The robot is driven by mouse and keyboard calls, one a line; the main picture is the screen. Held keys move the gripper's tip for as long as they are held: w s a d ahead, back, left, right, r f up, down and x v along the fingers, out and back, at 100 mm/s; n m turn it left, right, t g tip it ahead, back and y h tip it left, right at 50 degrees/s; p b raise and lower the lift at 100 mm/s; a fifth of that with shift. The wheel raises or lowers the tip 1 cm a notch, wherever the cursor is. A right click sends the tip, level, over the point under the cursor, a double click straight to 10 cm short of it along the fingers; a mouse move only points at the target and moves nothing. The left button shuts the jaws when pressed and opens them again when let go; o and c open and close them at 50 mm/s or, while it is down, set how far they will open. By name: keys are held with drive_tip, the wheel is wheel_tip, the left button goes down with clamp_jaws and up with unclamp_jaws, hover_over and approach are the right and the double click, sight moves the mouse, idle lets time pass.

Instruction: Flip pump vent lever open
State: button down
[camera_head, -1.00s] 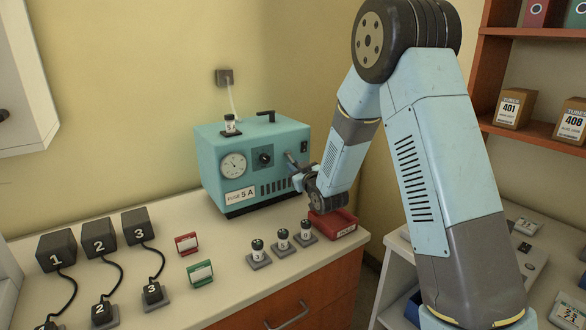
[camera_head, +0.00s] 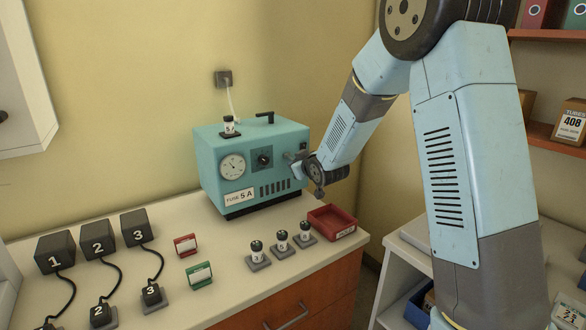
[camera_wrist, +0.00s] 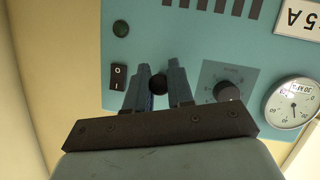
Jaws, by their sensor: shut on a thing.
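The teal pump (camera_head: 215,165) stands on the bench against the wall, with a gauge, a dial and a "FUSE 5 A" label on its front. A black bent lever (camera_head: 265,115) sits on its top. My gripper (camera_head: 292,160) is at the right part of the pump's front. In the wrist view, my gripper (camera_wrist: 160,76) has its two fingers on either side of a dark round part (camera_wrist: 159,86) on the panel and is shut on it. I cannot tell from its end whether this part is a lever. The power switch (camera_wrist: 118,76) and dial (camera_wrist: 222,84) lie beside the fingers.
A red tray (camera_head: 333,222) is at the bench's right end, below my wrist. Several small labelled pieces (camera_head: 281,240) stand at the front edge. Numbered black boxes (camera_head: 98,236) with cords are at left. A red card (camera_head: 185,244) and green card (camera_head: 199,275) stand between.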

sight(293, 160)
wheel_tip(293, 160, up, 3)
drive_tip(key=g+h, duration=0.1)
drive_tip(key=g, duration=0.1)
drive_tip(key=g+h, duration=0.1)
drive_tip(key=g, duration=0.1)
drive_tip(key=shift+w+f, duration=0.1)
drive_tip(key=shift+f, duration=0.1)
drive_tip(key=shift+w+a+r+n+g+h, duration=0.1)
drive_tip(key=shift+a+r+n+g+h, duration=0.1)
drive_tip(key=shift+r+g+h, duration=0.3)
drive_tip(key=shift+w+a+r+n+g+h, duration=0.1)
drive_tip(key=shift+a+r+n+g+h, duration=0.1)
drive_tip(key=shift+g+h, duration=0.5)
drive_tip(key=shift+g, duration=0.3)
drive_tip(key=c, duration=1.1)
unclamp_jaws()
drive_tip(key=shift+o, duration=0.6)
drive_tip(key=shift+d, duration=0.1)
drive_tip(key=v, duration=1.3)
drive_tip(key=shift+r, duration=0.3)
